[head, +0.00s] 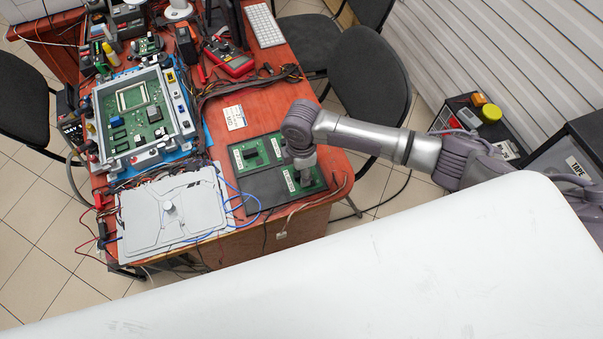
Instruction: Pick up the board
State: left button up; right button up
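A dark tray (268,190) lies near the front right corner of the red table. A green board (257,152) lies in its upper left part, and another green board (314,185) lies in its lower right part. The lower left part is bare, and the upper right part is mostly hidden by my arm. My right gripper (305,178) points down at the lower right board. Its fingers are too small to tell whether they are open or touching the board. A larger green board (152,113) sits inside an open grey housing. My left gripper is not in view.
A grey cover plate (160,228) with a knob lies left of the tray, with blue and red wires around it. A red multimeter (232,63), cables and a keyboard (264,25) lie farther back. Dark chairs (368,78) stand beside the red table (240,232).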

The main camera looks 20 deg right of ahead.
grip_shut()
dwell(0.4)
jog(key=shift+r, duration=0.45)
jog(key=r, duration=0.2)
jog(key=s+r, duration=0.1)
jog(key=shift+s+r+b, duration=0.15)
jog(key=shift+r+b, duration=0.15)
jog(key=shift+r, duration=0.1)
jog(key=s+r, duration=0.6)
jog(key=s, duration=0.4)
jog(key=shift+s+d+r, duration=0.15)
jog(key=shift+s+d, duration=0.05)
jog(key=shift+d, duration=0.15)
jog(key=shift+p, duration=0.35)
